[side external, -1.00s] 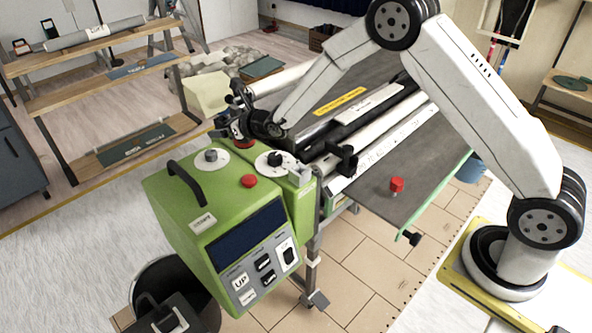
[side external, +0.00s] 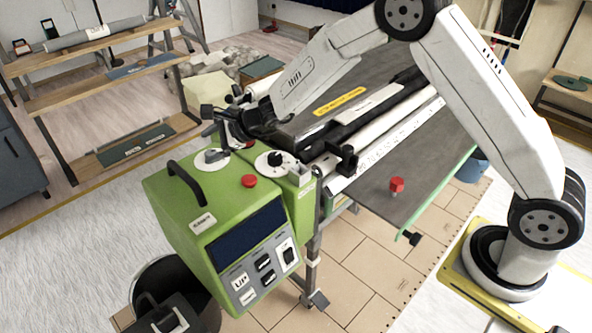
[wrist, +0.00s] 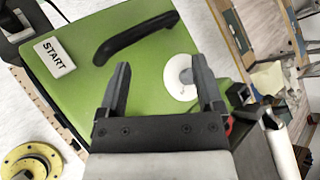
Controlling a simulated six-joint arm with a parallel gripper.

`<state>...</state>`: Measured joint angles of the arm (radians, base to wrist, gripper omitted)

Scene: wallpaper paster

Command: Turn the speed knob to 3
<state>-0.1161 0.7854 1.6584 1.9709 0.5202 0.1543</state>
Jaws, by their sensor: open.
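The green control box (side external: 180,210) has two white dials on top. The left dial (side external: 203,165) carries a grey knob (side external: 212,155); the right dial (side external: 262,163) carries a black knob (side external: 275,158). I cannot read which is the speed knob or any numbers. My gripper (side external: 212,134) is open and empty, close above and behind the left dial. In the wrist view, the grey knob (wrist: 186,76) on its white dial (wrist: 176,89) shows between the fingers of my gripper (wrist: 158,63), nearer the right finger. The fingers appear apart from it.
A black handle (side external: 186,182) arches over the box top beside the left dial. A red button (side external: 249,181) sits between the dials. A START button (wrist: 54,57) shows in the wrist view. The pasting table (side external: 375,175) with rollers extends behind to the right.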

